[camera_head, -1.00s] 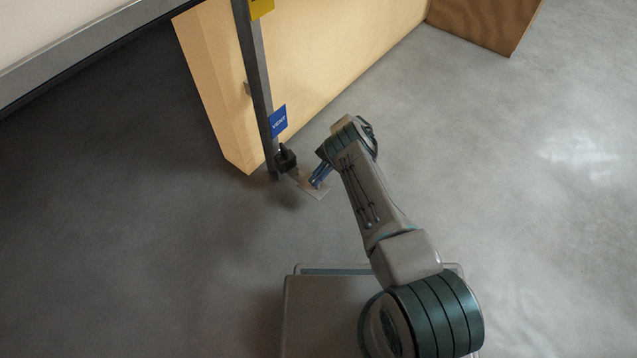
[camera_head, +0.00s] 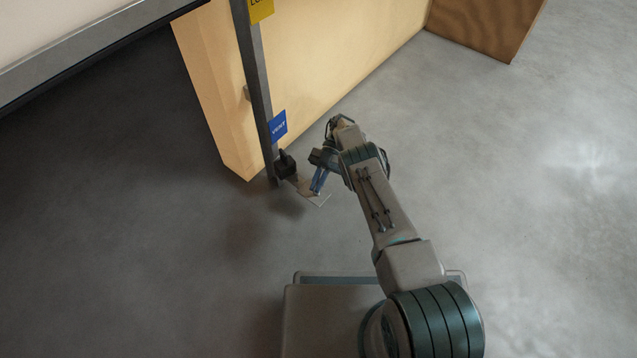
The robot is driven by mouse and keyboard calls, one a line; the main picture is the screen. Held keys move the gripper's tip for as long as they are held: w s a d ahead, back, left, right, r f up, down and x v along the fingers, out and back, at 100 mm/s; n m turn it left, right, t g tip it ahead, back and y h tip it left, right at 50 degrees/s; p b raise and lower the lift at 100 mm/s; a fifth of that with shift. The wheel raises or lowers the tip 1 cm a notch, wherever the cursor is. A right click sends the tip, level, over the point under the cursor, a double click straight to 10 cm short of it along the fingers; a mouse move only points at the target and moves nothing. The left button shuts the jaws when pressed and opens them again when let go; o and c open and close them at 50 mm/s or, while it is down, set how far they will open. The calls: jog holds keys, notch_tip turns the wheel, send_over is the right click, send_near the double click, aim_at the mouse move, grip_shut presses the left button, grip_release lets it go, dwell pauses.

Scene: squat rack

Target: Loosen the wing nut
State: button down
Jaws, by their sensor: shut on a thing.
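My gripper (camera_head: 317,187), with blue fingers, is low beside the foot of the grey metal post (camera_head: 258,90). Its fingers point down at a pale flat plate (camera_head: 318,200) that sticks out from the foot of the post. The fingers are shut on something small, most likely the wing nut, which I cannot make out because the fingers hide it. A black fitting (camera_head: 286,163) sits on the post just left of the gripper, with a visible gap between them.
A blue VENT sign (camera_head: 278,126) and a yellow sign (camera_head: 261,9) hang on the post. A light wooden box (camera_head: 330,50) stands behind it, and a brown wooden panel (camera_head: 485,25) at the top right. The grey floor (camera_head: 540,200) on the right is clear.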

jog(key=shift+s+f, duration=0.2)
jog(key=shift+f, duration=0.15)
jog(key=c, duration=1.6)
grip_release()
jog(key=shift+a, duration=0.15)
jog(key=shift+o, duration=0.2)
jog(key=shift+r, duration=0.1)
jog(key=shift+w+r+p, duration=0.1)
jog(key=shift+r+p, duration=0.25)
jog(key=shift+r, duration=0.1)
notch_tip(320, 180, up, 4)
jog(key=p, duration=0.3)
jog(key=s+d+r+p, duration=0.3)
jog(key=d+r+p, duration=0.2)
jog(key=d, duration=0.6)
jog(key=shift+d+r+p, duration=0.3)
jog(key=shift+r+p, duration=0.1)
jog(key=shift+r, duration=0.15)
